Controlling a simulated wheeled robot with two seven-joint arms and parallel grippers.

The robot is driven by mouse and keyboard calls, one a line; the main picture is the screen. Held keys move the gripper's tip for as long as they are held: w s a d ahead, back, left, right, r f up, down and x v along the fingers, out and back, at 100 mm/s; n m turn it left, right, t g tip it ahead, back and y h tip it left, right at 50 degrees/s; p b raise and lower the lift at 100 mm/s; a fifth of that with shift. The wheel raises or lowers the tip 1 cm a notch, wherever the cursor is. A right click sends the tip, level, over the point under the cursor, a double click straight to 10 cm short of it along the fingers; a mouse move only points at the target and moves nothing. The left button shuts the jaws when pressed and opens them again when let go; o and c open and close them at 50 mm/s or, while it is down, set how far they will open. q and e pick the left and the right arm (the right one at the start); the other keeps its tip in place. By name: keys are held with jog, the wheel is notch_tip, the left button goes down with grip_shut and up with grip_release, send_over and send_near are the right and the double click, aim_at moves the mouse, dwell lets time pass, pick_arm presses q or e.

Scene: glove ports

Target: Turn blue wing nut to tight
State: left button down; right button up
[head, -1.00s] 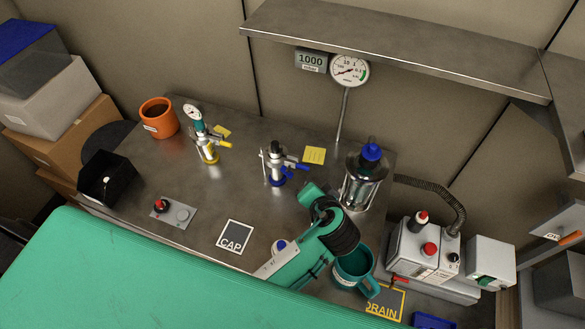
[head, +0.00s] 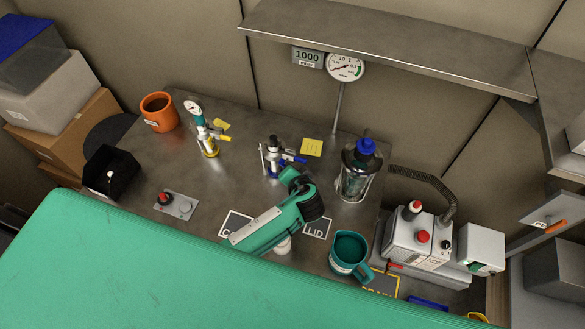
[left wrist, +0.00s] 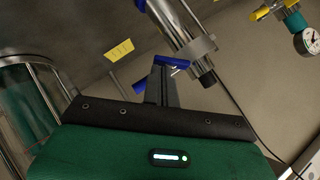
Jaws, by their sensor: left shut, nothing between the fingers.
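A steel fitting (head: 272,150) with blue parts stands at the middle of the bench. A blue winged piece (head: 295,159), likely the blue wing nut, sticks out on its right side. In the left wrist view the fitting (left wrist: 181,28) appears upside down, and a blue piece (left wrist: 173,62) shows right at the fingertips. My left gripper (head: 284,176) is shut and empty just in front of the fitting; its closed fingers show in the left wrist view (left wrist: 160,78). I cannot tell whether they touch the blue piece. My left arm hides part of the fitting's base. My right gripper is not in view.
A second fitting with yellow parts (head: 209,147) stands to the left. A glass vessel with a blue cap (head: 362,180) stands to the right, a teal mug (head: 350,262) in front of it. A steel shelf (head: 390,42) overhangs the back.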

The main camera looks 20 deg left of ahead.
pick_arm(q)
jog(key=shift+a+f+m+t+y+b, duration=0.1)
jog(key=shift+f+m+t+y+b, duration=0.55)
jog(key=shift+b, duration=0.8)
jog(key=shift+a+f+m+t+y+b, duration=0.15)
jog(key=shift+f+m+y+b, duration=0.15)
jog(key=shift+m+y+b, duration=0.75)
jog(key=shift+a+f+m+t+y+b, duration=0.1)
jog(key=shift+f+m+t+y+b, duration=0.3)
jog(key=shift+y+b, duration=1.05)
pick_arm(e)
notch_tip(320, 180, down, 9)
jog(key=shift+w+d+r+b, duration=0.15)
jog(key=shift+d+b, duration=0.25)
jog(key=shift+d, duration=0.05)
pick_arm(q)
jog(key=shift+h, duration=0.45)
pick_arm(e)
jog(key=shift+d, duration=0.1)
